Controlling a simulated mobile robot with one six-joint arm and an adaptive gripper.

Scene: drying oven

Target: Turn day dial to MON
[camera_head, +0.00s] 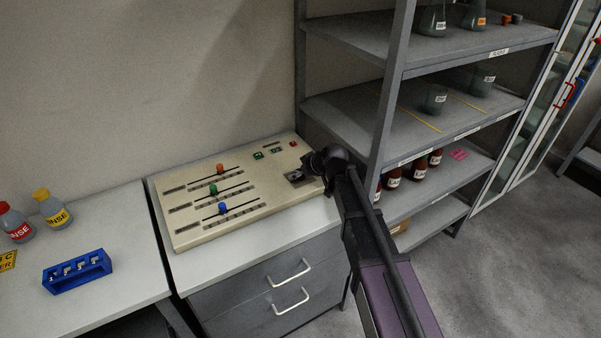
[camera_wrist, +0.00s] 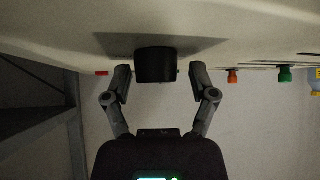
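The beige control panel (camera_head: 245,222) lies on the counter in the head view. A dark dial knob (camera_wrist: 155,65) sticks out from the panel face in the wrist view. My gripper (camera_wrist: 158,80) is open, with one finger on each side of the knob and a visible gap to it on both sides. In the head view my gripper (camera_head: 308,170) is over the panel's right end and hides most of the dial there. No day marking is readable, so the dial's setting cannot be told.
The panel has orange (camera_head: 220,168), green (camera_head: 213,190) and blue (camera_head: 222,208) sliders, and a red button (camera_head: 293,144). A metal shelf (camera_head: 385,105) with glassware and bottles stands close on the right. A blue rack (camera_head: 78,283) and two bottles stand on the left counter.

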